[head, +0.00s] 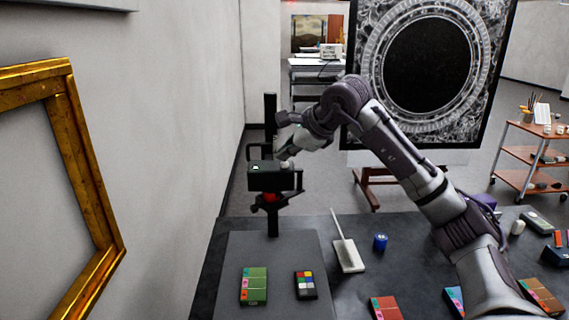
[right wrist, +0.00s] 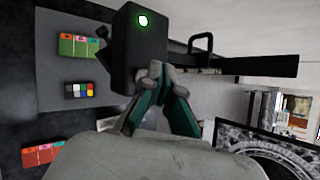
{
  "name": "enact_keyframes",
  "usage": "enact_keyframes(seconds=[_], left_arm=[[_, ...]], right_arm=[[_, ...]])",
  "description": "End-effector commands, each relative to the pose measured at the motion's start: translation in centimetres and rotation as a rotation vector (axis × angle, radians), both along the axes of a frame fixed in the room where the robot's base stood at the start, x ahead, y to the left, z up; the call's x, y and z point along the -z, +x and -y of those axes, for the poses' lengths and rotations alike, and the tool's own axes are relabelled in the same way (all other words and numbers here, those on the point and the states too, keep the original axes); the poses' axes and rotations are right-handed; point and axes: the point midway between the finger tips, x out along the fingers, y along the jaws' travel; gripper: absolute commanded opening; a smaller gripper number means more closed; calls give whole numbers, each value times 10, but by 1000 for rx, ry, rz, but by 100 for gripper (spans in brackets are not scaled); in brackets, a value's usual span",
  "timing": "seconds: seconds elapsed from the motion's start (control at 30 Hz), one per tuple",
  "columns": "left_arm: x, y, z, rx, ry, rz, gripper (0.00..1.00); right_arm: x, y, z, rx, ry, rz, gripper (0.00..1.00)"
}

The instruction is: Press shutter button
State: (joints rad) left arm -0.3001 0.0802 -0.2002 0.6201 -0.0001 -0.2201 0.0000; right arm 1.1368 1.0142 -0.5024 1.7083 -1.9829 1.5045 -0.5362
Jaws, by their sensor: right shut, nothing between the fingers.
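In the right wrist view the lit button (right wrist: 143,20) is near the top of the black box (right wrist: 135,55). My right gripper (head: 286,162) is shut and empty, close to the camera's right part. In the right wrist view its fingertips (right wrist: 155,68) overlap the box's edge, apart from the button in the picture. I cannot tell whether they touch the box. My left gripper is not in view.
The dark table (head: 340,290) holds a green card (head: 253,286), a colour chart (head: 305,285), a white tray with a stick (head: 349,258) and a blue jar (head: 380,241). A gold frame (head: 75,150) hangs on the left wall. A large framed picture (head: 480,60) stands behind my right arm.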

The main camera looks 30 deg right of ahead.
Motion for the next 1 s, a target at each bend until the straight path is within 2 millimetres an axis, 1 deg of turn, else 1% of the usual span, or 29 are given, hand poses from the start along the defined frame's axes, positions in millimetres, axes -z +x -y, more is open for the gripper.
enact_keyframes(seconds=[0.53,0.83,1.0], left_arm=[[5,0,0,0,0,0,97],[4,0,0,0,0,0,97],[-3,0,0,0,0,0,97]], right_arm=[[8,0,0,0,0,-1,0],[7,0,0,0,0,-1,0],[0,0,0,0,0,-1,0]])
